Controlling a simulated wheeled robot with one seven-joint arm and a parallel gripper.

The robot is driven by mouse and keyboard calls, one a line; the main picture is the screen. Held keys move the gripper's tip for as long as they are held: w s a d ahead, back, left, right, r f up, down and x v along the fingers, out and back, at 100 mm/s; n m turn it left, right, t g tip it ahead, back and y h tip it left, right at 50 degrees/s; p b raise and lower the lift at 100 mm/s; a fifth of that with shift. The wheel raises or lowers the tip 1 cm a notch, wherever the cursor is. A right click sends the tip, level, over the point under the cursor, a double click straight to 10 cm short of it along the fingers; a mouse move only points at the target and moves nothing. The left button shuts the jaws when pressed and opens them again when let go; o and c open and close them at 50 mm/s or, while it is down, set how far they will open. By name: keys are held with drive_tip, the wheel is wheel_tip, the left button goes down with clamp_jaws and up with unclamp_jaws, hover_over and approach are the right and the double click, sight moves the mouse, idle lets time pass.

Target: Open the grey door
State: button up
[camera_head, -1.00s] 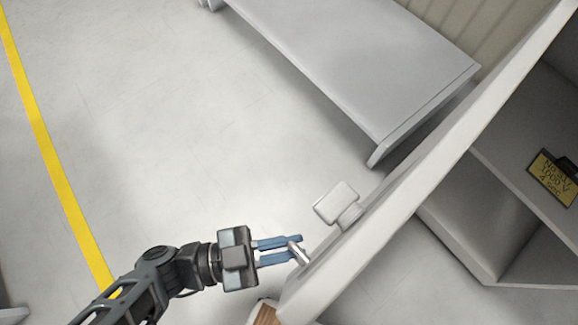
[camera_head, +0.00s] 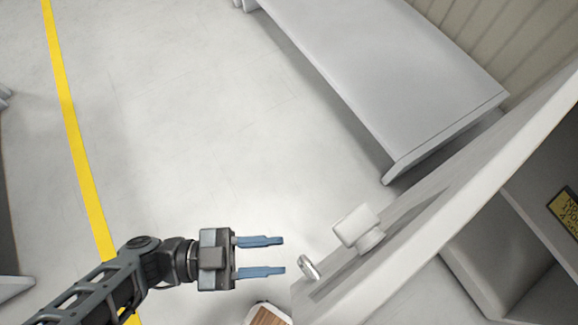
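The grey door (camera_head: 425,212) is a pale panel running from the lower middle to the upper right. A blocky white knob (camera_head: 357,228) and a small silver metal handle (camera_head: 310,267) stick out from its left face. My gripper (camera_head: 282,256) is left of the handle, with its two blue fingers spread and nothing between them. The fingertips are a short way from the handle, apparently not touching it. I cannot tell from this view how far the door stands from its frame.
A long grey bench (camera_head: 400,85) stands behind the door at the top. Right of the door are shelves with a yellow label (camera_head: 567,212). A wooden-topped item (camera_head: 268,316) is at the bottom edge. Open floor (camera_head: 190,130) with a yellow line (camera_head: 78,150) lies left.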

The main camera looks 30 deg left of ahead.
drive_tip(key=shift+v, duration=1.45)
drive_tip(key=shift+r, duration=0.1)
